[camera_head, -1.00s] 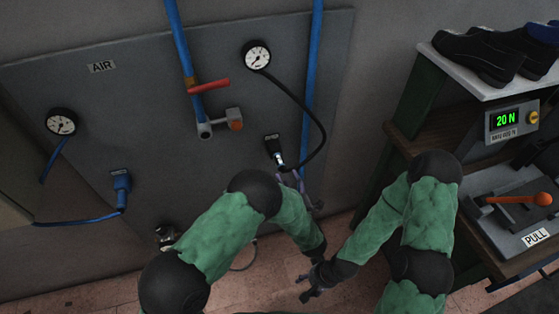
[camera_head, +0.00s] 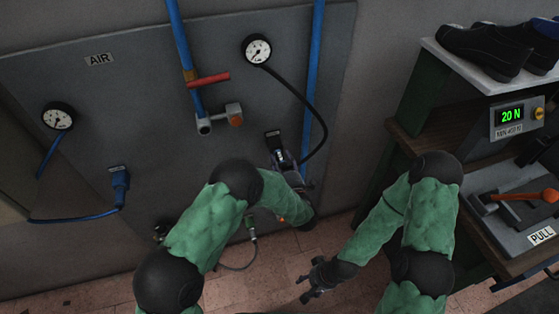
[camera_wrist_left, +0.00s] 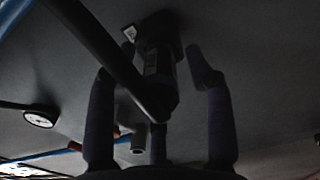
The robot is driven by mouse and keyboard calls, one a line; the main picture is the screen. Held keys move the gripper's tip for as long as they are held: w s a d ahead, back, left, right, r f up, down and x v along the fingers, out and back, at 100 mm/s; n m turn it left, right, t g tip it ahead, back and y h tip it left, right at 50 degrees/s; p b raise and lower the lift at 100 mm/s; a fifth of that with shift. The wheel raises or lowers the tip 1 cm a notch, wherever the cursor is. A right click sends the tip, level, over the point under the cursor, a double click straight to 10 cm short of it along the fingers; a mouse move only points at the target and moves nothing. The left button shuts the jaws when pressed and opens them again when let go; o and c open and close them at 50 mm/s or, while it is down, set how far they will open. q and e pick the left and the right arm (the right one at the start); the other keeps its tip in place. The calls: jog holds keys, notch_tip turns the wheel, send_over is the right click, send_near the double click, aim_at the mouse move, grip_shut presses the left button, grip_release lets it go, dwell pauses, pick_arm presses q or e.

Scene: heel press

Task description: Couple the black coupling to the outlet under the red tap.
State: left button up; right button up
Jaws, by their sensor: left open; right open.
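The red tap (camera_head: 208,80) is a red lever on the blue pipe on the wall panel. Below it is the grey outlet (camera_head: 204,126), with nothing attached that I can see. The black coupling (camera_wrist_left: 158,72) is in its holder on the panel, right of and below the outlet. The black hose (camera_head: 314,107) runs from it to the upper gauge. My left gripper (camera_head: 283,158) is at the coupling, open. In the left wrist view its fingers stand around the coupling, apart from it. My right gripper (camera_head: 316,280) is open and empty, low above the floor.
A blue coupling (camera_head: 120,180) with a blue hose is at the panel's left, below a gauge (camera_head: 57,117). Another fitting (camera_head: 250,228) hangs low behind my left arm.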

aim_at(283, 167)
pick_arm(q)
jog(key=shift+w+a, duration=0.2)
jog(key=shift+w, duration=0.5)
jog(key=shift+b, duration=0.35)
dwell(0.5)
jog(key=shift+c, duration=0.3)
grip_shut()
jog(key=shift+s, duration=0.1)
jog(key=shift+p+v, duration=0.7)
jog(key=shift+v, duration=2.2)
jog(key=shift+s, duration=0.1)
